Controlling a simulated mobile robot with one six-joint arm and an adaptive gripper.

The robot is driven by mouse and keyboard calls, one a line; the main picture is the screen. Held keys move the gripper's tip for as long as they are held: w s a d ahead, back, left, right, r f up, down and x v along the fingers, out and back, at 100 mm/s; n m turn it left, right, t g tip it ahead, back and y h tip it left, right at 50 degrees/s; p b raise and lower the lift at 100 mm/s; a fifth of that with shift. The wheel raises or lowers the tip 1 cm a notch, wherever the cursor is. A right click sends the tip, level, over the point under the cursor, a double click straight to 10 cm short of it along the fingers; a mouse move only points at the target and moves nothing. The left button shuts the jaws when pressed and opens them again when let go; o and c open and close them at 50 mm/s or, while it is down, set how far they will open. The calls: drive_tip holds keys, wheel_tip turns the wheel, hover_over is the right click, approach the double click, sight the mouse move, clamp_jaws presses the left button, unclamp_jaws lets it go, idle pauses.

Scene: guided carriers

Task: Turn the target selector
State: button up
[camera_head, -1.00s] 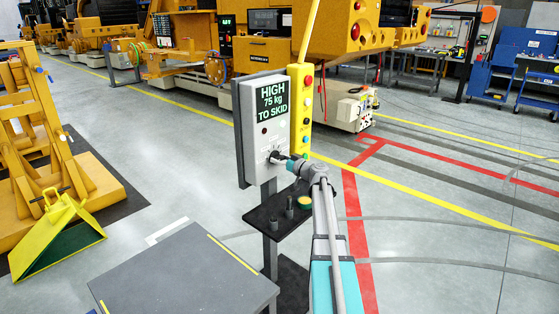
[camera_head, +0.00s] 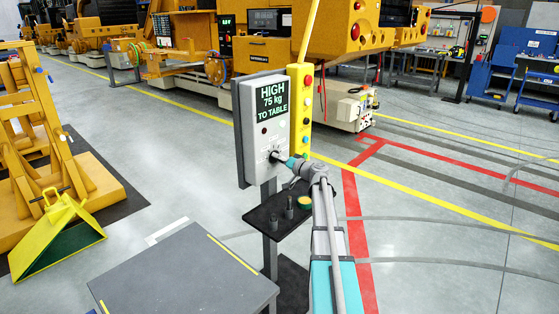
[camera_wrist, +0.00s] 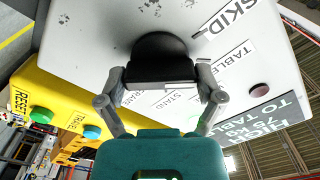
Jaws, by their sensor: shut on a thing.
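The target selector is a black knob (camera_wrist: 158,58) on the face of a grey control box (camera_head: 262,152). My gripper (camera_wrist: 160,88) is shut on the knob, with one finger on each side of it. In the head view my gripper (camera_head: 282,160) reaches the lower part of the box and largely hides the knob. Labels around the knob in the wrist view include SKID, TABLE and STAND; another is only partly readable. The box's display (camera_head: 272,103) reads "HIGH 75 kg TO TABLE".
A yellow pendant (camera_head: 299,115) with coloured buttons hangs right beside the box. A grey table (camera_head: 180,275) stands in front at left. Open floor lies to the right.

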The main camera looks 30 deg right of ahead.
drive_tip(key=shift+m, duration=0.5)
drive_tip(key=o, duration=0.9)
drive_tip(key=shift+c, duration=0.2)
drive_tip(key=v, duration=1.2)
